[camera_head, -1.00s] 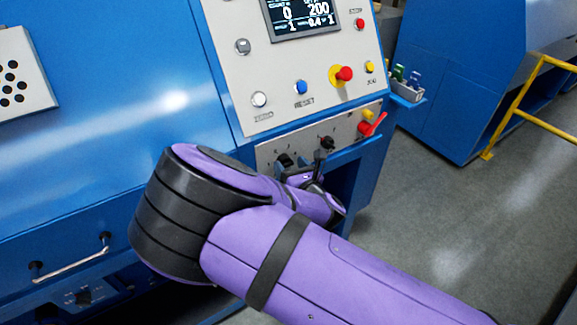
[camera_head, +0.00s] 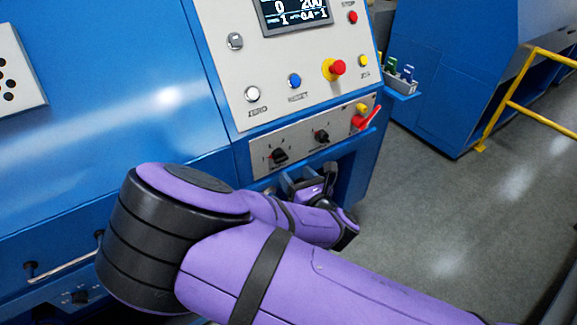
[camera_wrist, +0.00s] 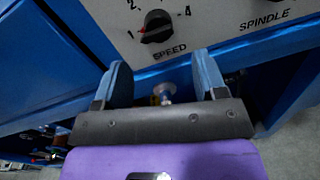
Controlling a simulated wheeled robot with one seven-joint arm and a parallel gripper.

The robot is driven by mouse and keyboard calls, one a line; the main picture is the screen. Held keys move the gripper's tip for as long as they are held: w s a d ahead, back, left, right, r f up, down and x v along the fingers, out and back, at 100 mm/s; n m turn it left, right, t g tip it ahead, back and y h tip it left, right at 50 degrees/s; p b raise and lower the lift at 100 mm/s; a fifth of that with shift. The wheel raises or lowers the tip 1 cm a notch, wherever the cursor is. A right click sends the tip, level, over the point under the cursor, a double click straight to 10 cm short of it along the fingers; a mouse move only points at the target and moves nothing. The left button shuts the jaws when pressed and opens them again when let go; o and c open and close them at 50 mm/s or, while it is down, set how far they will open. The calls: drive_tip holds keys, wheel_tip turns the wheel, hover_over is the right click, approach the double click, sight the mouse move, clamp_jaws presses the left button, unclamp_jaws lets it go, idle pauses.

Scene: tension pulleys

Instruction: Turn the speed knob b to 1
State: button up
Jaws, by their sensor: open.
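The black speed knob (camera_wrist: 157,26) is on a pale panel in the wrist view, above the label SPEED. Its red mark points left, toward the printed 1. In the head view this appears to be the left knob (camera_head: 279,156) on the lower panel, with a red mark on its left side. My gripper (camera_wrist: 160,60) is open, with two blue-grey fingers spread below the knob in the picture. Nothing is between the fingertips, and they look clear of the knob. In the head view my gripper (camera_head: 312,185) is partly hidden below the panel.
A second black knob (camera_head: 321,137) is to the right, with a red lever (camera_head: 367,119) beyond it. The upper panel has a red mushroom button (camera_head: 337,68) and smaller buttons. Open floor (camera_head: 450,200) lies to the right.

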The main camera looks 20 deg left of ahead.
drive_tip(key=shift+v, duration=1.85)
drive_tip(key=shift+w+d, duration=0.1)
drive_tip(key=w+d+r+m+h, duration=0.6)
drive_tip(key=w+d+m+h, duration=0.35)
drive_tip(key=m, duration=0.65)
drive_tip(key=s+d+r+m+g, duration=0.1)
drive_tip(key=d+r+m+g, duration=0.3)
drive_tip(key=d+r+m, duration=0.9)
drive_tip(key=s+d+r+m+g+h, duration=0.1)
drive_tip(key=s+d+r+m+g, duration=0.1)
drive_tip(key=s+d+r+m, duration=0.7)
drive_tip(key=s+d+r+m+h, duration=0.1)
drive_tip(key=s+d+r, duration=0.3)
drive_tip(key=s, duration=0.4)
drive_tip(key=s+d+r+m+g+h, duration=0.1)
drive_tip(key=s+d+r+m, duration=0.3)
drive_tip(key=s, duration=0.5)
drive_tip(key=shift+s+d+r+g, duration=0.2)
drive_tip(key=shift+d+r+g, duration=0.1)
drive_tip(key=shift+d+r, duration=0.25)
